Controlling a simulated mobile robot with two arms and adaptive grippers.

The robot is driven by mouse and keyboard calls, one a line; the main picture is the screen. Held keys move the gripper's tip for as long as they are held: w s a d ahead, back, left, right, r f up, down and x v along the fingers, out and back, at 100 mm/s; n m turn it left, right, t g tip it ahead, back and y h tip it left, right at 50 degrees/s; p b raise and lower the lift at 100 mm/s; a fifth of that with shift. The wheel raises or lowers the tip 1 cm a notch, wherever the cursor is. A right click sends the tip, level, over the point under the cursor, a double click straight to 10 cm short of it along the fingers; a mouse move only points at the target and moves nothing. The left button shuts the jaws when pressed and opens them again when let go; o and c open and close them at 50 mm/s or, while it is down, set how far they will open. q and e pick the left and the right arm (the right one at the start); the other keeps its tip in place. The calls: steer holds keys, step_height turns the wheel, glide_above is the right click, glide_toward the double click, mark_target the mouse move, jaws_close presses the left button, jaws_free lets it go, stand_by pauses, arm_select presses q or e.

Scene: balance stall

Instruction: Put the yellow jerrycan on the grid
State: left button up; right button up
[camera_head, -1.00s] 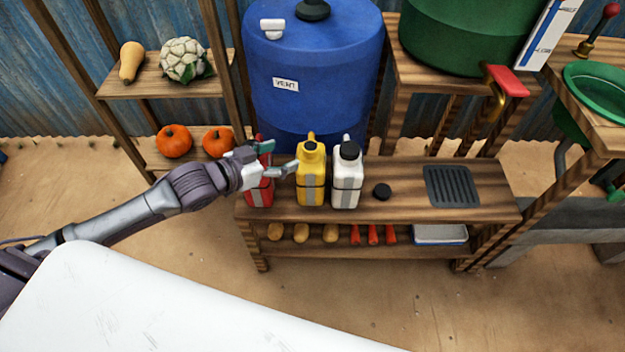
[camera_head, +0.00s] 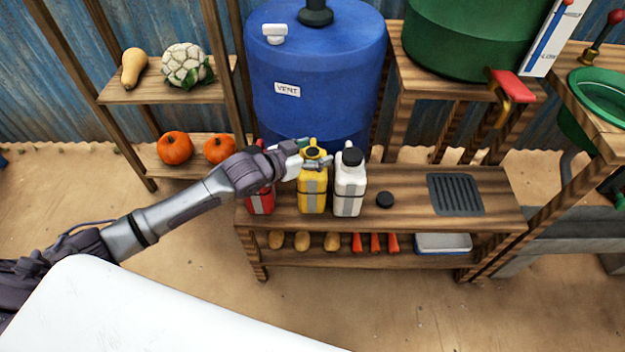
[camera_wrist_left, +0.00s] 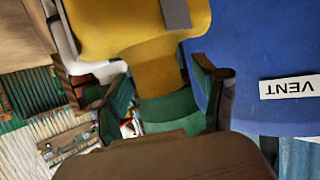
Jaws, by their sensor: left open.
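The yellow jerrycan (camera_head: 312,178) stands upright on the wooden bench, between the red jerrycan (camera_head: 259,202) and the white jerrycan (camera_head: 349,182). My left gripper (camera_head: 314,153) is open at the yellow jerrycan's top and partly hides its cap and handle. In the left wrist view, the yellow jerrycan (camera_wrist_left: 110,25) fills the upper middle. Its narrow yellow part lies between the two green-padded fingers (camera_wrist_left: 165,92), with no clear grip on it. The grid (camera_head: 455,194), a dark ribbed plate, lies bare at the bench's right end. My right gripper is out of view.
A black round cap (camera_head: 385,200) lies between the white jerrycan and the grid. A large blue barrel (camera_head: 318,100) stands behind the jerrycans, with a VENT label. The bench's lower shelf (camera_head: 390,257) holds several vegetables and a blue-white box (camera_head: 443,244).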

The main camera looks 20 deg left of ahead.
arm_select(q)
jaws_close()
stand_by(0.4)
